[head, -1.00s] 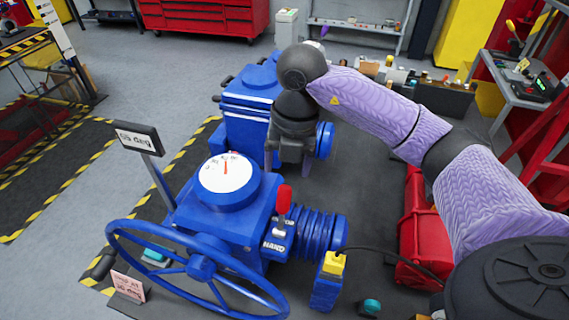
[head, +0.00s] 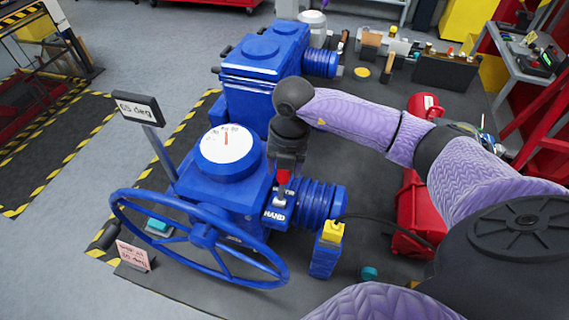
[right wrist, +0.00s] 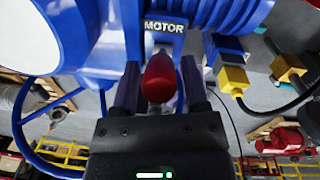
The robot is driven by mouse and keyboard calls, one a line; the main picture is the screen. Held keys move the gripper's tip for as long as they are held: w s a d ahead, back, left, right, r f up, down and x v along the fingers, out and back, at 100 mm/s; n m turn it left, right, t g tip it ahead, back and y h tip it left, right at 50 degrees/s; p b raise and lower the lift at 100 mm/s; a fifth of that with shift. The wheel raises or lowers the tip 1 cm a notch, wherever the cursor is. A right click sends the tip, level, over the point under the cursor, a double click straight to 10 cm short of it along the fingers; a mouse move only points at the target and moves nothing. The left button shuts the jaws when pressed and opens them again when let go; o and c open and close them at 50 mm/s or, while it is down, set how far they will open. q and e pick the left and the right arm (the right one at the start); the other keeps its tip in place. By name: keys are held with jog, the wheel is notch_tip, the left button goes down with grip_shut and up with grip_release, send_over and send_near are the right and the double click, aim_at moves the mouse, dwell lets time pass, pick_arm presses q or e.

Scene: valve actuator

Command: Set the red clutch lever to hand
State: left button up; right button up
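The red clutch lever (head: 283,177) stands roughly upright on the side of the blue valve actuator (head: 215,185), beside its ribbed blue cylinder. A plate reading HAND (head: 274,215) shows at its base in the head view, and a MOTOR label (right wrist: 164,27) shows in the right wrist view. My right gripper (head: 285,168) points down over the lever. In the right wrist view the red knob (right wrist: 159,79) sits between the two fingers, which stand on either side of it and do not look closed on it. My left gripper is not in view.
A blue handwheel (head: 200,240) is on the actuator's near side. A sign reading about 55 deg (head: 137,107) stands at left. A blue and yellow box with a black cable (head: 328,250) stands right of the actuator. A second blue unit (head: 262,75) is behind.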

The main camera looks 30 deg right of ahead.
grip_shut()
dwell(1.1)
